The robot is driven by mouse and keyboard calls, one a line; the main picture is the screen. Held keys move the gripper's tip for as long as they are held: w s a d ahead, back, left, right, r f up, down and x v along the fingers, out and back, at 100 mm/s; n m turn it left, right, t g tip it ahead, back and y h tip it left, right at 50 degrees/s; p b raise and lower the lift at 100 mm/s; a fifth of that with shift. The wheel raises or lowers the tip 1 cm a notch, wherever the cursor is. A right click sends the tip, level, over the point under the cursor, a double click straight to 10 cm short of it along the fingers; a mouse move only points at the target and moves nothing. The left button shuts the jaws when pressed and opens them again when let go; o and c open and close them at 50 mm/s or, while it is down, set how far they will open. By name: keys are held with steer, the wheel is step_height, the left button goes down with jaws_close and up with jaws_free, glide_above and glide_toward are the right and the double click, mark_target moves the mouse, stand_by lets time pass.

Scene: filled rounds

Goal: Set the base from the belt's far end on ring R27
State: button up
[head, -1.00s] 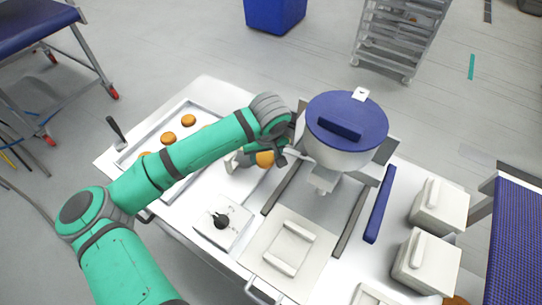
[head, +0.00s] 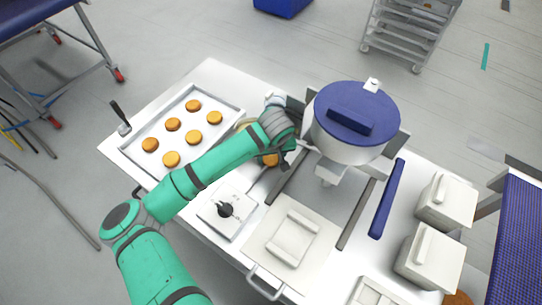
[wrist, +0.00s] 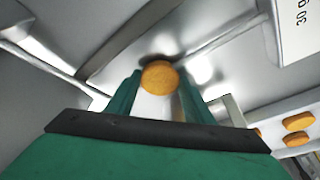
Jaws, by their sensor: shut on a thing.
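A round golden-brown base (wrist: 159,77) sits between the fingers of my gripper (wrist: 158,92) in the wrist view. My gripper is shut on it. I cannot tell whether the base still touches the surface below. A metal tray (head: 232,110) on the left holds several similar bases. No ring marked R27 can be read in either view.
A depositor with a blue lid (head: 355,105) stands close right of my gripper. Dark rails flank the belt. A white box with a black knob (head: 225,211) is in front. White lidded bins (head: 430,258) and a blue bar (head: 387,200) lie right. A black-handled tool (head: 120,118) lies left of the tray.

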steer(key=shift+w+f, duration=0.1)
steer(key=o, duration=0.7)
steer(key=shift+o, duration=0.2)
